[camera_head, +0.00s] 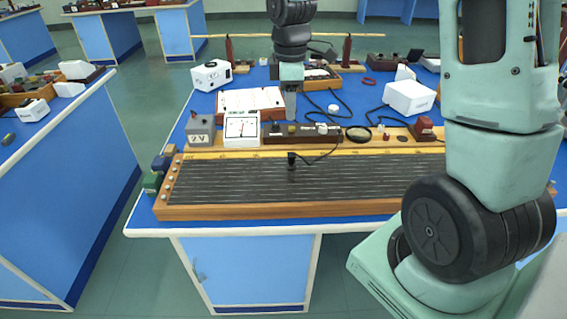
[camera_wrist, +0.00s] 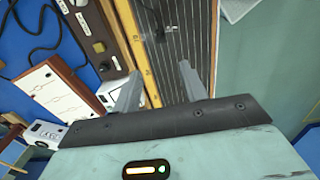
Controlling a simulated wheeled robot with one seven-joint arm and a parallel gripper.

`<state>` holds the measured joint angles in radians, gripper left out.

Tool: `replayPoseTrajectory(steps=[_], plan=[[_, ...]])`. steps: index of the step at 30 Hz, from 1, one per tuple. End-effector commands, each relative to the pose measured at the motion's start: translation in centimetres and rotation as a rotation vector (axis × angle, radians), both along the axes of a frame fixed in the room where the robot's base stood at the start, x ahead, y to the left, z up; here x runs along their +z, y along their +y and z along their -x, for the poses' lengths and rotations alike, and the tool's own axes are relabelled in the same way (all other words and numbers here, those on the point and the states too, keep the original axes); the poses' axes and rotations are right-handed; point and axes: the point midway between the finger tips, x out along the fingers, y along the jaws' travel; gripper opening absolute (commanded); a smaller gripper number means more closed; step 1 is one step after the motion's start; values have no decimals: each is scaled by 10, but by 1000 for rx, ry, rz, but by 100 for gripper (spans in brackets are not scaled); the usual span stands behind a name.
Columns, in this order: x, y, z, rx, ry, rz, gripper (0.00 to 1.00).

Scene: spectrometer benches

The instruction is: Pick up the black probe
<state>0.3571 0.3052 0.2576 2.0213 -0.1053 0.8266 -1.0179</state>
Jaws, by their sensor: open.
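The black probe (camera_head: 291,160) stands on the dark wire-strung board (camera_head: 230,183) on the near blue bench, with a thin black cable running from it to the right and back. In the wrist view the probe (camera_wrist: 159,36) is small and dark on the board, beyond the fingertips. My gripper (camera_head: 291,116) hangs above the bench, higher than and behind the probe. In the wrist view its two grey fingers (camera_wrist: 160,70) are spread apart with nothing between them. The probe is clear of the fingers.
Behind the board stand a brown switch box (camera_head: 300,134), a white meter (camera_head: 241,130), a grey 2V box (camera_head: 200,131) and a magnifier ring (camera_head: 358,134). A white box (camera_head: 409,97) stands at the back right. The board's wires near the probe are clear.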

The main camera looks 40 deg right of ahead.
Motion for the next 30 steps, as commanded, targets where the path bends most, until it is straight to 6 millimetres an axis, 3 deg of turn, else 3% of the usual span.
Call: replayPoseTrajectory(steps=[12,23,30], plan=[[-87,2,2,1,6,-2,43],[-118,0,4,-1,5,-2,43],[-153,-3,7,2,4,-1,43]])
